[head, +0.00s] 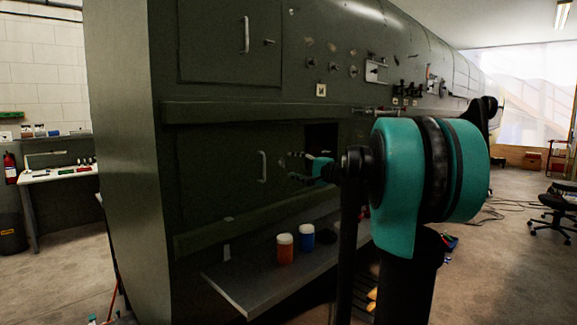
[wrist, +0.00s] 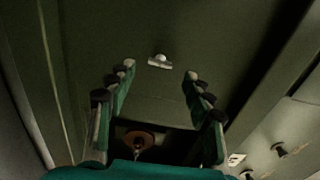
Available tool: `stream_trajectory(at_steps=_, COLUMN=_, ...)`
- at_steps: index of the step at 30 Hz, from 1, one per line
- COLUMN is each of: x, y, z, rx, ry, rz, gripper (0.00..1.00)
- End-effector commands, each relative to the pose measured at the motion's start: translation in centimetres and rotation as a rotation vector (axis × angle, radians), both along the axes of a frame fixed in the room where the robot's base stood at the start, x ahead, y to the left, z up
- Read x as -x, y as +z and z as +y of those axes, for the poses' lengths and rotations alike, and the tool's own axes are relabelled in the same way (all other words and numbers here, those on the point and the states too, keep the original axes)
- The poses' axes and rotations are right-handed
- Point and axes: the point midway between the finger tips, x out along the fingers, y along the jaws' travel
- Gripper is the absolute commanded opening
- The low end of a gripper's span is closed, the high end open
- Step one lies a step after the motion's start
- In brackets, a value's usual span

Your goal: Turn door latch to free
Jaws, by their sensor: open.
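The green lower door (head: 215,170) on the fuselage side is shut and carries a pale vertical handle (head: 262,166). My gripper (head: 290,166) is open and empty, in front of this door just right of the handle. In the wrist view my gripper (wrist: 159,72) has its fingers spread wide. A small pale latch (wrist: 160,62) with a round knob and a short crossbar shows between and slightly beyond the fingertips, apart from them. In the head view I cannot make out this latch near my gripper.
An upper door (head: 225,45) has its own handle and a small latch (head: 269,42). A dark square opening (head: 321,138) lies behind my gripper. Below, a shelf (head: 245,290) bears an orange jar (head: 285,250) and a blue jar (head: 307,237). A ledge (head: 230,228) runs under the lower door.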

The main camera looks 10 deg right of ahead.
Motion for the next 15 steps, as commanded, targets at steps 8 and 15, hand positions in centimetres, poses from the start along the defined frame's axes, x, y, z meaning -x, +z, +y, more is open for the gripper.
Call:
stream_trajectory(at_steps=8, x=4.5, y=0.0, z=-3.3, rx=0.0, ry=-0.003, rz=0.0, gripper=0.52)
stream_trajectory(at_steps=15, x=6.4, y=0.0, z=-4.7, rx=0.0, ry=-0.001, rz=0.0, gripper=0.52)
